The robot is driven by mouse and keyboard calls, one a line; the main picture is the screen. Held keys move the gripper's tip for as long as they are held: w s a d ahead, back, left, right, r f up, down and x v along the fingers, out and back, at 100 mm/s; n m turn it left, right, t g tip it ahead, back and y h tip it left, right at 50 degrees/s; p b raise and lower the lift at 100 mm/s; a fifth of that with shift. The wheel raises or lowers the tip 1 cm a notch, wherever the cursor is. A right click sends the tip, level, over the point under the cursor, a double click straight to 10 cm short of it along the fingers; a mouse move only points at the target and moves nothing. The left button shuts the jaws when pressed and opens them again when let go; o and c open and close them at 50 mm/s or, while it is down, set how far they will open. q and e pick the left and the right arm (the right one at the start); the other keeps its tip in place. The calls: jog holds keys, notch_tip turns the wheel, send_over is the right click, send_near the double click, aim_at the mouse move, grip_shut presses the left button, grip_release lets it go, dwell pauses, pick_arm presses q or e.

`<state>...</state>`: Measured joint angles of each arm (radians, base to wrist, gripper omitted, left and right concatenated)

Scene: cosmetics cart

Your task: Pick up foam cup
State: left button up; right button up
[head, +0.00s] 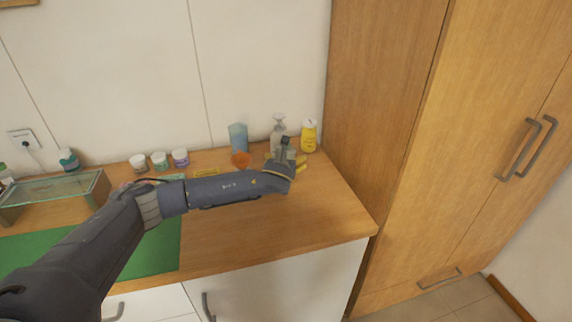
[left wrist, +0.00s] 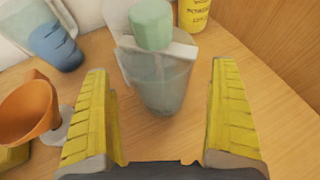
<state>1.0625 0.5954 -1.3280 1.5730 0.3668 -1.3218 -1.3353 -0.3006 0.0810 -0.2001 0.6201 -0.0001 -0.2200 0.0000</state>
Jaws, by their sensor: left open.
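A translucent grey, cup-like container with a pale green top, which I take for the foam cup (left wrist: 160,82), stands on the wooden counter. In the head view it (head: 278,128) shows at the back right, partly behind my wrist. My left gripper (head: 286,158) is open just in front of it. In the left wrist view the yellow-padded fingers of my left gripper (left wrist: 160,98) are spread wide, one to each side of the container's lower part. The container lies ahead between them, and no finger visibly touches it. My right gripper is out of view.
A yellow bottle (head: 309,136) stands right of the container, near the tall wooden cabinet (head: 385,80). An orange cup (head: 241,160) and a blue container (head: 238,138) stand to its left. Several small jars (head: 159,160) line the wall. The counter's front right (head: 300,220) is clear.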

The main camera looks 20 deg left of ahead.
pick_arm(q)
jog(key=shift+x, duration=1.15)
jog(key=c, duration=1.7)
jog(key=shift+r, duration=0.15)
jog(key=shift+s+r, duration=0.2)
jog(key=shift+r, duration=3.1)
jog(key=shift+s+a+r, duration=0.1)
jog(key=shift+s+a, duration=0.3)
jog(key=shift+s, duration=2.75)
jog(key=shift+s+a+f, duration=0.1)
jog(key=shift+s+a, duration=0.3)
jog(key=shift+s, duration=2.8)
jog(key=shift+s+a+r, duration=0.1)
jog(key=shift+s+a, duration=0.3)
jog(key=shift+s, duration=2.75)
